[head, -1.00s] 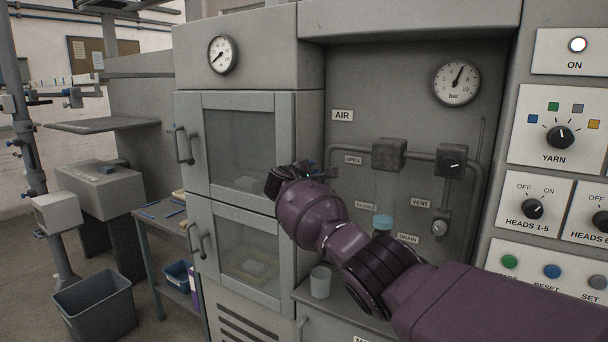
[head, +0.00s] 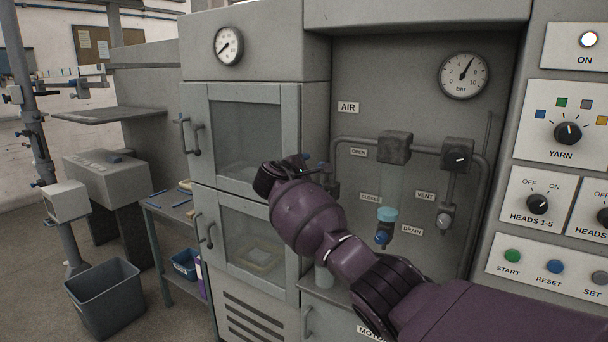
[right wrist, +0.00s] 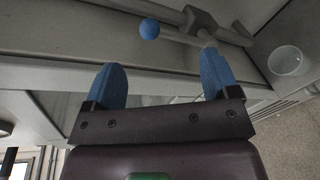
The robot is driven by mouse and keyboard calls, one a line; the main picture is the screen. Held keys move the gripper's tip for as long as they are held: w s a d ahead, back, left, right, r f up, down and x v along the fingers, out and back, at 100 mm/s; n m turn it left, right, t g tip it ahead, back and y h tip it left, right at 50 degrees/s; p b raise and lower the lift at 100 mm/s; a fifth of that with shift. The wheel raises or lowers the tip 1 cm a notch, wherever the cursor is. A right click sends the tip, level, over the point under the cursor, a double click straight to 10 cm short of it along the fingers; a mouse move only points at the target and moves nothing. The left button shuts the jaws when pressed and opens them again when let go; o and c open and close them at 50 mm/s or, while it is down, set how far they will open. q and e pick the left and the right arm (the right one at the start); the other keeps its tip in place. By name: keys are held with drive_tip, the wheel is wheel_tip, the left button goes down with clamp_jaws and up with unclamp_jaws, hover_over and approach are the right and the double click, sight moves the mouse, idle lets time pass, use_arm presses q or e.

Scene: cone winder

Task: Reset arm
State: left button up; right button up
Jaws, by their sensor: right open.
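My right arm, purple, reaches in from the lower right of the head view. Its gripper (head: 312,167) is in front of the edge between the glass-doored cabinet (head: 196,100) and the recessed air panel (head: 350,60), its fingers mostly hidden by the wrist. In the right wrist view, the two blue fingers of the gripper (right wrist: 164,82) stand wide apart with nothing between them. A blue ball knob (right wrist: 149,29) on a grey pipe shows beyond the fingers. My left gripper is not in view.
The air panel has a filter bowl (head: 386,214) with a blue knob (head: 382,237) below. Control knobs and buttons are at right. A grey bin (head: 104,298) and side table (head: 168,208) stand at left.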

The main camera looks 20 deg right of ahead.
drive_tip(key=a+r+m+t+y, duration=0.35)
drive_tip(key=a+t+y, duration=0.35)
drive_tip(key=a+y, duration=0.25)
drive_tip(key=s+d+f+m+g, duration=0.2)
drive_tip(key=s+d+f+m, duration=0.1)
drive_tip(key=s+f, duration=1.1)
drive_tip(key=s+d+f+m+g+y, duration=0.1)
drive_tip(key=s+d+f+m, duration=0.2)
drive_tip(key=s+f, duration=1.2)
drive_tip(key=s+d+f+m+g+y, duration=0.1)
drive_tip(key=s+d+f+m, duration=0.3)
drive_tip(key=s+f, duration=1.1)
drive_tip(key=s+d+g, duration=0.1)
drive_tip(key=s, duration=0.6)
drive_tip(key=shift+s+d+g, duration=0.25)
drive_tip(key=shift+d+g, duration=0.05)
drive_tip(key=shift+d, duration=0.1)
